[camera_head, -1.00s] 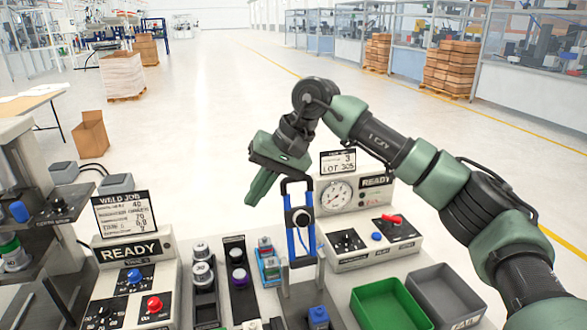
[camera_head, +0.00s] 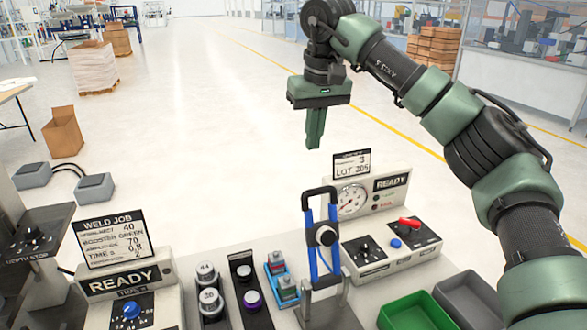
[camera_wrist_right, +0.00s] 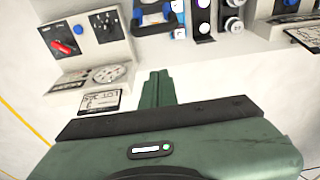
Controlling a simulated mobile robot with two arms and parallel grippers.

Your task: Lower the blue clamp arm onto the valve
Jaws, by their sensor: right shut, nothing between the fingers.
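The blue clamp arm (camera_head: 311,250) stands upright on its metal bracket, with a black U-shaped handle (camera_head: 320,193) at the top and a round black part between its blue bars. Its handle also shows at the top of the right wrist view (camera_wrist_right: 150,25). I cannot clearly make out a valve under the clamp; the fixture's lower part is cut off by the frame edge. My right gripper (camera_head: 314,146) is shut and empty, pointing down, above and beyond the clamp handle and apart from it. Its fingers also show in the right wrist view (camera_wrist_right: 157,90). My left gripper is not in view.
A gauge box (camera_head: 395,182) with a red lever stands right of the clamp. A green bin (camera_head: 408,312) and a grey bin (camera_head: 470,295) are at front right. Left are a blue holder with small parts (camera_head: 275,266), cylinder racks (camera_head: 208,290) and a weld box (camera_head: 125,278).

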